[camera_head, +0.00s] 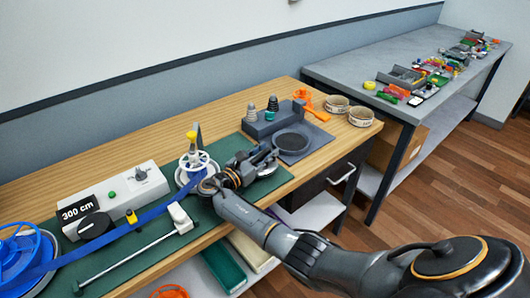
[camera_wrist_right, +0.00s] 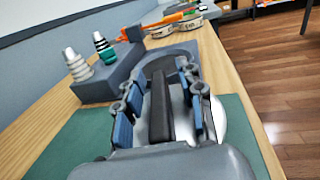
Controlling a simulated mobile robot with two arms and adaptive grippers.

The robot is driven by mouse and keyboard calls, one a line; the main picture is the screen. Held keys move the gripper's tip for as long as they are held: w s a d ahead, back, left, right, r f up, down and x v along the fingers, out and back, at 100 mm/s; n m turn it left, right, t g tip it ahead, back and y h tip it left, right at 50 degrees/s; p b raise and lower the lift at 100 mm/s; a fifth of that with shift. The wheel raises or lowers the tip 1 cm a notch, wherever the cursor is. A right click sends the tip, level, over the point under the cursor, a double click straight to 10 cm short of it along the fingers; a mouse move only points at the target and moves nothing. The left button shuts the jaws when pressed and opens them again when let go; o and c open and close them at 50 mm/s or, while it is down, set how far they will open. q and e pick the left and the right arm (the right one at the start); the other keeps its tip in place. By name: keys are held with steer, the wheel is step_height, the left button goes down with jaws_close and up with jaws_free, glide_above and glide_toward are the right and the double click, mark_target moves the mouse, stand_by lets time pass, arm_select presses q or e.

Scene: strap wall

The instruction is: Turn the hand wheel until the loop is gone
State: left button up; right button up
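A white spoked wheel (camera_head: 197,166) with a yellow-topped post stands on the green mat. A blue strap (camera_head: 152,213) runs from it down left to a blue spoked reel (camera_head: 22,252). I cannot make out a separate loop in the strap. My right gripper (camera_head: 262,158) is right of the white wheel, low over a pale round disc (camera_head: 268,172). In the right wrist view the blue-padded fingers (camera_wrist_right: 160,112) stand apart, with a dark bar (camera_wrist_right: 160,108) between them and gaps at its sides. The pale disc (camera_wrist_right: 214,122) lies beneath. My left gripper is out of view.
A white control box (camera_head: 130,195) with a "300 cm" display and black knob sits at the back left. A grey stand (camera_head: 275,121) with cone-shaped pieces, orange parts (camera_head: 312,102) and two round tins (camera_head: 361,117) lie beyond my right gripper. A grey table (camera_head: 345,68) holds clutter.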

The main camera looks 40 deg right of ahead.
steer(key=shift+r, duration=0.2)
step_height(320, 180, up, 10)
steer(key=shift+f, duration=0.15)
stand_by(0.4)
steer(key=shift+f, duration=0.1)
stand_by(1.1)
